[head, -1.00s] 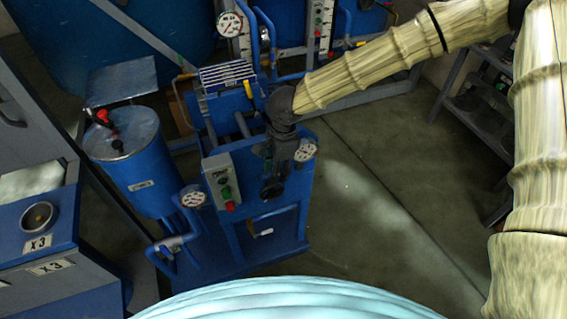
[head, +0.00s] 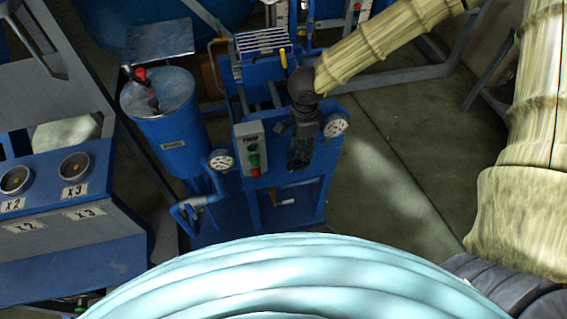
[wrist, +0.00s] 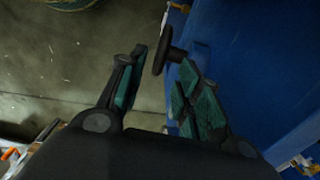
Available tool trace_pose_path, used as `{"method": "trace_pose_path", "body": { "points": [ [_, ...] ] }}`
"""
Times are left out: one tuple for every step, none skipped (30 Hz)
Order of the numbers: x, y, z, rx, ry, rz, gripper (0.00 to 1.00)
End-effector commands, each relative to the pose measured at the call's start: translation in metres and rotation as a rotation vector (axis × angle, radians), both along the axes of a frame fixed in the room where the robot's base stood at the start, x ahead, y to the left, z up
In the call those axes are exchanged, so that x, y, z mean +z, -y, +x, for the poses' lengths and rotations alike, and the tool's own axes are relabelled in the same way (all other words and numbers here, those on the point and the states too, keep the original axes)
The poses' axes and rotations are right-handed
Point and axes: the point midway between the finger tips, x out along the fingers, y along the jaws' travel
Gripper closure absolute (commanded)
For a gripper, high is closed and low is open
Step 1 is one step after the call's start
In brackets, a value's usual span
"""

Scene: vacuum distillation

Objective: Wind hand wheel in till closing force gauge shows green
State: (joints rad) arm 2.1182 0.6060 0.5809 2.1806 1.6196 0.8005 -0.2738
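My gripper (head: 302,148) is in front of the blue machine's front panel (head: 322,170). In the wrist view my gripper (wrist: 163,62) has its two green-padded fingers apart. A dark hand wheel (wrist: 164,50), seen nearly edge-on, lies at the gap between the fingertips, close to the blue panel side. I cannot tell whether the fingers touch it. In the head view the wheel is hidden behind my gripper. A round white gauge (head: 335,125) sits just right of my gripper. Its needle and any green zone are too small to read.
A second gauge (head: 221,160) stands at the left on blue piping. A control box (head: 250,150) with green and red buttons is left of my gripper. A blue cylinder tank (head: 168,135) and a console (head: 70,220) stand further left. Open floor (head: 400,170) lies to the right.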

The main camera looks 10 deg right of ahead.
Motion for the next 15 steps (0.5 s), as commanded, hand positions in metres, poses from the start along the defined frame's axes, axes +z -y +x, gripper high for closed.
{"method": "trace_pose_path", "body": {
  "points": [
    [-0.003,0.001,0.0,-0.001,-0.001,-0.001,0.66],
    [-0.005,0.001,0.0,0.0,-0.001,-0.001,0.66],
    [-0.009,0.0,0.0,0.001,-0.001,-0.001,0.66],
    [-0.013,0.0,0.0,0.001,-0.002,-0.001,0.66],
    [-0.016,0.0,0.0,0.001,-0.002,0.0,0.66],
    [-0.021,0.0,0.0,0.002,-0.003,0.0,0.66],
    [-0.025,-0.001,0.0,0.002,-0.002,0.0,0.66],
    [-0.03,-0.001,-0.001,0.003,-0.003,0.0,0.66],
    [-0.035,-0.001,-0.001,0.003,-0.003,0.0,0.66],
    [-0.039,-0.001,0.0,0.004,-0.003,-0.001,0.66],
    [-0.043,-0.001,0.0,0.005,-0.002,-0.001,0.66],
    [-0.049,-0.002,0.0,0.004,-0.003,-0.001,0.66],
    [-0.052,-0.002,0.0,0.004,-0.003,0.0,0.66],
    [-0.056,-0.002,0.0,0.004,-0.002,0.0,0.66],
    [-0.061,-0.002,0.0,0.005,-0.002,0.001,0.66]
  ]
}}
